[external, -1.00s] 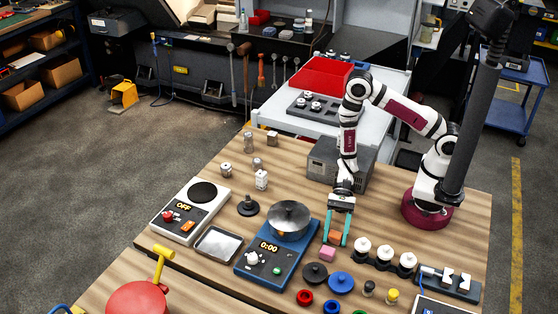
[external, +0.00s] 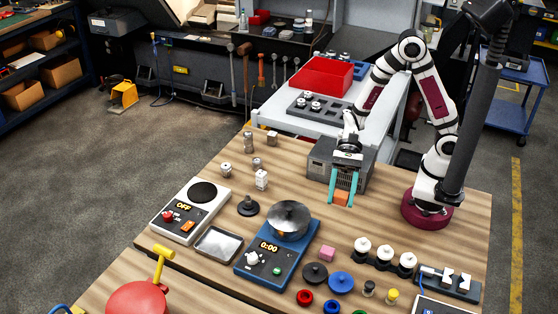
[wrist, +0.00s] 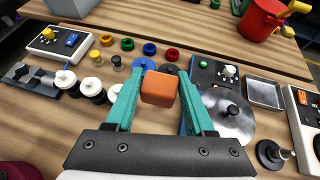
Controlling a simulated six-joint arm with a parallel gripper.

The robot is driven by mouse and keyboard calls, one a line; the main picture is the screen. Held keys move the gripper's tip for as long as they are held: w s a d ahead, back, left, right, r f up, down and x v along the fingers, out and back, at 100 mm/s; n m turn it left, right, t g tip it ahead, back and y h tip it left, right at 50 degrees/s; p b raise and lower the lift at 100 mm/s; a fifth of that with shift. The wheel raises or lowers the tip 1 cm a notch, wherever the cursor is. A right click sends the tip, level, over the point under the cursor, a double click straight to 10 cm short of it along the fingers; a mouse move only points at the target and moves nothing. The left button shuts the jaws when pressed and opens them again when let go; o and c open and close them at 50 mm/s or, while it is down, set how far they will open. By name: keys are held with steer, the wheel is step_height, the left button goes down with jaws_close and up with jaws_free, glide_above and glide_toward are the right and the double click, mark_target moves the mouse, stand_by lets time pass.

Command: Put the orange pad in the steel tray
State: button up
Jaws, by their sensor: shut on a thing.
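The orange pad (external: 342,198) is a small block held between the teal fingers of my gripper (external: 343,190), raised above the wooden table. In the wrist view the orange pad (wrist: 159,89) sits between the fingertips of my gripper (wrist: 158,95). The steel tray (external: 218,244) is a shallow, empty square tray on the table, left of the blue scale. It also shows at the right in the wrist view (wrist: 266,93). My gripper is well to the right of and behind the tray in the external view.
The blue scale (external: 262,262) with its round steel pan (external: 288,217) stands between my gripper and the tray. A white hotplate (external: 186,218) is left of the tray. A pink block (external: 327,254), discs and white-topped knobs (external: 384,250) lie in front. A grey box (external: 322,160) is behind.

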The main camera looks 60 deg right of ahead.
step_height(320, 180, up, 3)
steer(key=w+a+m+t+h, duration=0.2)
steer(key=w+m+t, duration=0.7)
steer(key=w, duration=2.1)
steer(key=shift+w+a+f, duration=0.2)
steer(key=shift+w+f, duration=0.05)
steer(key=shift+w, duration=0.1)
step_height(320, 180, down, 4)
steer(key=shift+s+f, duration=0.1)
jaws_close()
glide_above(225, 239)
step_height(225, 239, down, 8)
steer(key=shift+r, duration=0.1)
step_height(225, 239, down, 3)
steer(key=shift+f, duration=0.4)
